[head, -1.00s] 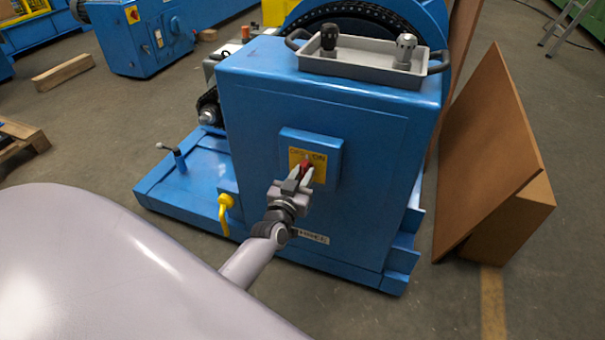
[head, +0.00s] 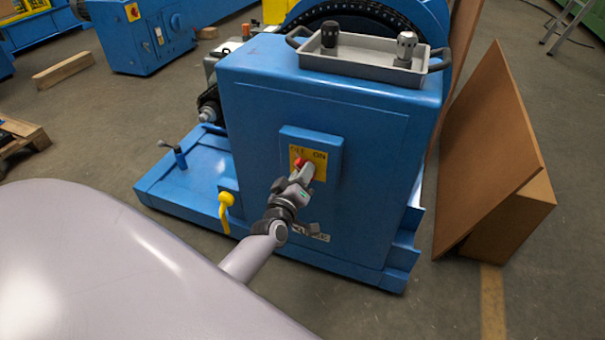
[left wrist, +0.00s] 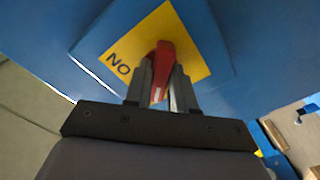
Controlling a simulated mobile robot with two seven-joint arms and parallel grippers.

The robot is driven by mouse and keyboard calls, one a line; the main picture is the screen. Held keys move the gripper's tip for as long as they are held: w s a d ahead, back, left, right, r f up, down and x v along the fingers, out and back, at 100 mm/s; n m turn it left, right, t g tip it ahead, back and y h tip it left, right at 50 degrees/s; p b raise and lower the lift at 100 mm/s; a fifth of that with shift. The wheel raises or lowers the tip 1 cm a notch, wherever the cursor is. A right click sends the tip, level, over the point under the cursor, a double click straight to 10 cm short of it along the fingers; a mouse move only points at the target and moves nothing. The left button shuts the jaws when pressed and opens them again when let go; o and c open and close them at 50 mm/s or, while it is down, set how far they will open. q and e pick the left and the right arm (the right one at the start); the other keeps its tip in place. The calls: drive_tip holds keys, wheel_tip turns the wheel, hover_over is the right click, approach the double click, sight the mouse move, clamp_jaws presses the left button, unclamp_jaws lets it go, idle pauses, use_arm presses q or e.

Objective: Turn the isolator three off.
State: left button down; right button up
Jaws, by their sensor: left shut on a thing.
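The isolator is a small blue box (head: 333,146) on the front of a blue machine housing. It has a yellow plate (head: 320,159) lettered OFF at left and ON at right, and a red handle (head: 299,162). My left gripper (head: 304,171) is shut on the handle and covers much of it. In the left wrist view the red handle (left wrist: 165,54) sits between the fingers of my left gripper (left wrist: 162,82), with "NO" lettering beside it on the yellow plate (left wrist: 134,47). My right gripper is not in view.
A yellow handle (head: 225,212) sticks out at the lower left. Brown boards (head: 490,150) lean at the right. Open floor lies around the machine.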

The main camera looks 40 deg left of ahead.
use_arm(q)
drive_tip(key=shift+n, duration=0.3)
drive_tip(key=c, duration=1)
unclamp_jaws()
drive_tip(key=shift+c, duration=0.2)
drive_tip(key=shift+s, duration=0.1)
drive_tip(key=p+v, duration=0.1)
drive_tip(key=v, duration=0.6)
drive_tip(key=shift+p, duration=0.35)
